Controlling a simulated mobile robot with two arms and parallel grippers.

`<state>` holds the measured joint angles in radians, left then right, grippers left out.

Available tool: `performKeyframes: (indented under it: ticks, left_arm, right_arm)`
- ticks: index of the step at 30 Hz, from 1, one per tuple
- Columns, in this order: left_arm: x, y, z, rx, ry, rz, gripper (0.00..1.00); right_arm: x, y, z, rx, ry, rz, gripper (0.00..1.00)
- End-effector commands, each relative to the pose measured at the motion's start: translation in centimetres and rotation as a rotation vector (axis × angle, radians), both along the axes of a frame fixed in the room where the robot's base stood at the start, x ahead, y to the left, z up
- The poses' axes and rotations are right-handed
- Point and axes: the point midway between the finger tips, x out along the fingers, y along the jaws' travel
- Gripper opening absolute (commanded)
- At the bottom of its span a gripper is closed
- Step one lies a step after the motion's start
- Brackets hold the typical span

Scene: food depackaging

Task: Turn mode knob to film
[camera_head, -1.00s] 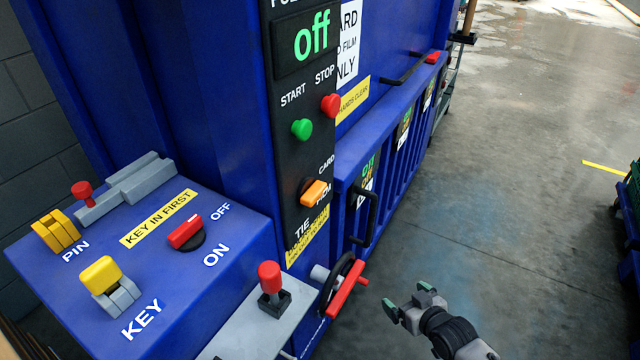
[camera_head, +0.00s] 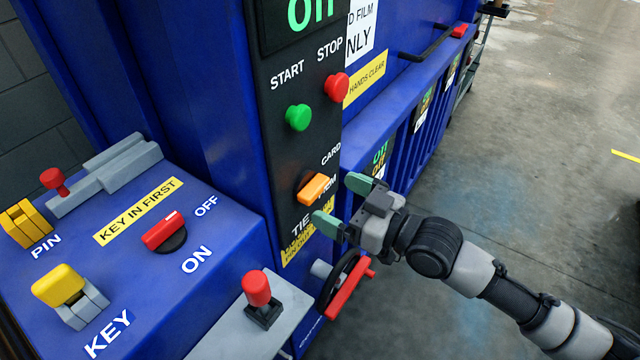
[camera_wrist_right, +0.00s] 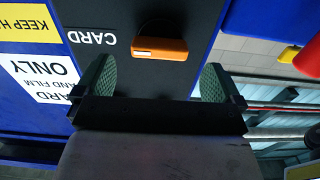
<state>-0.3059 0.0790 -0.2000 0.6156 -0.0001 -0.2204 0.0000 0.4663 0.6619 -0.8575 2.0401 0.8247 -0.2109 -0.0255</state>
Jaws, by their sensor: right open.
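The mode knob (camera_head: 315,188) is an orange bar on a round dark base on the black control panel. The CARD label (camera_head: 331,153) is above it, and the other label beside it is partly covered by the knob. I cannot tell surely which label it points at. My right gripper (camera_head: 342,203) is open and empty just in front of the knob, its green-padded fingers spread. In the right wrist view the knob (camera_wrist_right: 159,48) shows between and just beyond the open fingers (camera_wrist_right: 158,78), not gripped. My left gripper is not in view.
Green START (camera_head: 298,117) and red STOP (camera_head: 337,87) buttons sit above the knob. A black handwheel with a red handle (camera_head: 350,288) is below my right gripper. A red-topped lever (camera_head: 257,289) and a blue key box (camera_head: 160,290) are to the left.

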Motion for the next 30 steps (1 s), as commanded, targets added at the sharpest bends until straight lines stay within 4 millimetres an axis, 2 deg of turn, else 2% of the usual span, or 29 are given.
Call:
performKeyframes:
  ticks: [3, 8, 19, 29, 30]
  left_arm:
    - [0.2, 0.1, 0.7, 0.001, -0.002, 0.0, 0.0]
    - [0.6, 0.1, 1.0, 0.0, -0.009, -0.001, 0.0]
    - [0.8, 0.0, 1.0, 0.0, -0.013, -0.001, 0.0]
    - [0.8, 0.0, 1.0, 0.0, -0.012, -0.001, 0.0]
    - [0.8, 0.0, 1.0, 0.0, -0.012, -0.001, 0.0]
  right_arm:
    - [1.1, 1.8, 0.2, 0.0, 0.0, 0.001, 0.98]
    - [2.1, 3.2, 0.1, -0.001, -0.001, 0.0, 0.98]
    - [2.4, 3.6, -0.1, -0.003, -0.001, -0.001, 0.98]
    - [2.4, 3.6, -0.1, -0.003, -0.001, -0.001, 0.49]
    - [2.4, 3.6, -0.1, -0.003, -0.001, -0.001, 0.49]
